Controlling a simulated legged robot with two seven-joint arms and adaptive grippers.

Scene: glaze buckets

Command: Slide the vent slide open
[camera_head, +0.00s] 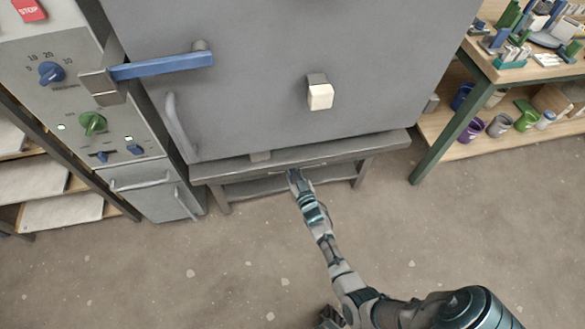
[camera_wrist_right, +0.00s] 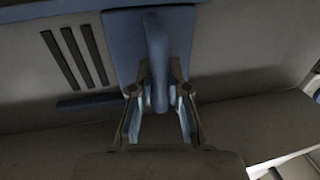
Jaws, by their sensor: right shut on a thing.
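The vent slide is a blue plate (camera_wrist_right: 122,42) with a blue upright handle (camera_wrist_right: 156,60) in the right wrist view. Three dark slots (camera_wrist_right: 75,58) show uncovered to the left of the plate. My right gripper (camera_wrist_right: 159,106) is shut on the handle, with one finger on each side of it. In the head view my right gripper (camera_head: 296,178) reaches the low front edge under the grey kiln (camera_head: 260,80), and its hand mostly hides the slide there. My left gripper is not in view.
The kiln has a blue door lever (camera_head: 162,66) and a pale block (camera_head: 320,93) on its front. A control panel (camera_head: 75,95) with knobs stands at left. A shelf table (camera_head: 453,120) with buckets stands at right. The floor in front is mostly clear.

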